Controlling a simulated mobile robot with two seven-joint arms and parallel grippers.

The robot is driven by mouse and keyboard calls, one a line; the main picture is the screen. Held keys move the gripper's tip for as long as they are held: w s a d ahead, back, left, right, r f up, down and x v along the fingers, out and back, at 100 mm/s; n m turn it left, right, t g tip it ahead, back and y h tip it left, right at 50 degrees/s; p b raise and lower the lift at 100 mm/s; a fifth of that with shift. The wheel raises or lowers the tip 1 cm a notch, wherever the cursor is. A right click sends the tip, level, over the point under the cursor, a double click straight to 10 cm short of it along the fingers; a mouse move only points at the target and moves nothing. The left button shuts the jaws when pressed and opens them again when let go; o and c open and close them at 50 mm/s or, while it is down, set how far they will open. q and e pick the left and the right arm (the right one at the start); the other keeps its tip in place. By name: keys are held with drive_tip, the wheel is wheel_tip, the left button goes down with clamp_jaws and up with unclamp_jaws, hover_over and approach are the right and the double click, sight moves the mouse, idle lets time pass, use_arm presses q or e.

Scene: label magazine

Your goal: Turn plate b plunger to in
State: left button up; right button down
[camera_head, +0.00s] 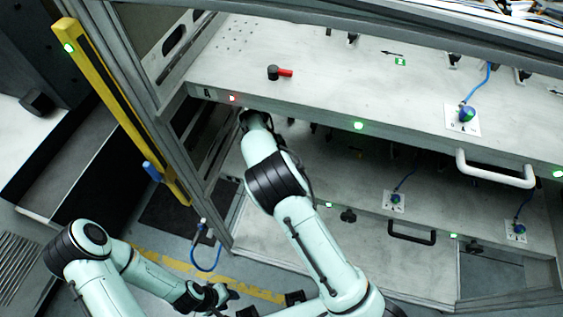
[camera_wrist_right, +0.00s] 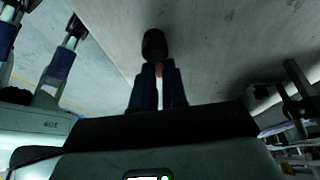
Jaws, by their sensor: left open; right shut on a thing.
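A black knob with a red stem (camera_wrist_right: 155,46) shows in the right wrist view, close under a pale plate (camera_wrist_right: 215,45). My right gripper (camera_wrist_right: 158,78) is shut on the red part, with a dark finger on each side. In the head view my right arm reaches into the gap below the upper plate (camera_head: 330,85), and its gripper and the held plunger are hidden there. My left gripper (camera_head: 234,295) is open and empty, low in the head view, well away from the plates. I cannot read a plate letter beside the held plunger.
Another black knob with a red lever (camera_head: 279,73) sits on the upper plate. A white handle (camera_head: 495,170) and a black handle (camera_head: 411,233) stick out from the plate fronts. A yellow post (camera_head: 125,110) stands at the left. A blue hose (camera_head: 203,258) hangs near the floor.

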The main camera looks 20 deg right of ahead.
idle(0.4)
drive_tip(key=c, duration=1.2)
unclamp_jaws()
drive_tip(key=shift+o, duration=0.2)
